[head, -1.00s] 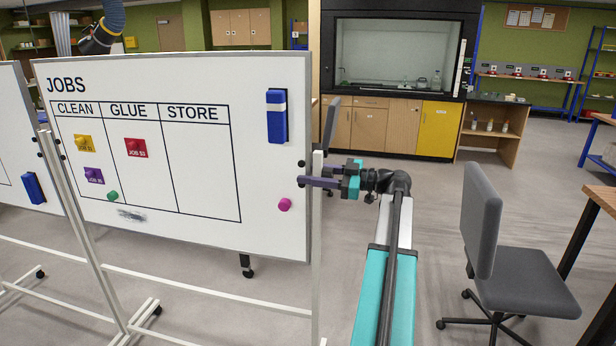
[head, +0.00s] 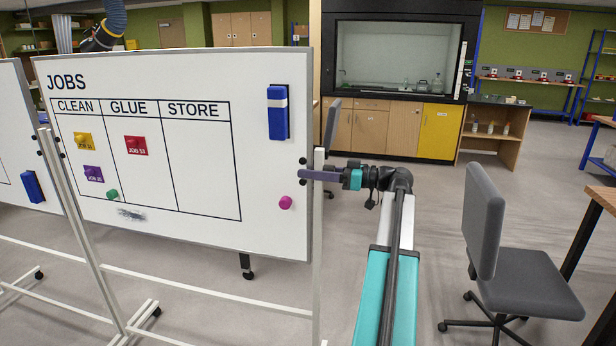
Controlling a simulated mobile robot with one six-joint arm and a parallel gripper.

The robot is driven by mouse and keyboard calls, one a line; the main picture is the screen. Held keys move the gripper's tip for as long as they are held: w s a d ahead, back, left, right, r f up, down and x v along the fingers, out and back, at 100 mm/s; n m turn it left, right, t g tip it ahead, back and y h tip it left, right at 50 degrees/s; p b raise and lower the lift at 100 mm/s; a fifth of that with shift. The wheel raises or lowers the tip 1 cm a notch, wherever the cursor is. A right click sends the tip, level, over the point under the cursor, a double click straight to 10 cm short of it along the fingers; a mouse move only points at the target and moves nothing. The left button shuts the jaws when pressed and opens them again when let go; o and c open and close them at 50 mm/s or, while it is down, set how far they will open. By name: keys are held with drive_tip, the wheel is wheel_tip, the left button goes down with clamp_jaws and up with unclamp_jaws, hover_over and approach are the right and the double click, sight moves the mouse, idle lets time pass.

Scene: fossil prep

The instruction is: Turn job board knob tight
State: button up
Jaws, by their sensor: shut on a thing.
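The job board (head: 200,215) is a white board headed JOBS on a white frame stand. Two small black knobs sit one above the other at its right edge; the upper black knob (head: 303,161) is in plain view. My gripper (head: 301,174), with purple fingers, reaches in from the right at the height of the lower knob. The fingers are shut on that lower knob, which they mostly hide. They line up one in front of the other, so the gap between them does not show.
The board carries a blue eraser (head: 278,112), a pink magnet (head: 286,202), a green magnet (head: 112,195) and coloured job cards. The stand's white post (head: 317,230) is close below my gripper. A grey chair (head: 488,225) stands to the right on open floor.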

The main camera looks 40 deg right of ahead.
drive_tip(key=shift+s+f+m, duration=0.1)
drive_tip(key=shift+f+m, duration=0.05)
drive_tip(key=shift+m, duration=0.45)
drive_tip(key=o, duration=0.7)
drive_tip(key=shift+c, duration=0.2)
drive_tip(key=o, duration=0.4)
drive_tip(key=shift+s, duration=0.15)
drive_tip(key=shift+d+r, duration=0.1)
drive_tip(key=shift+r, duration=0.1)
drive_tip(key=b+v, duration=0.3)
drive_tip(key=v, duration=1)
drive_tip(key=shift+s, duration=0.3)
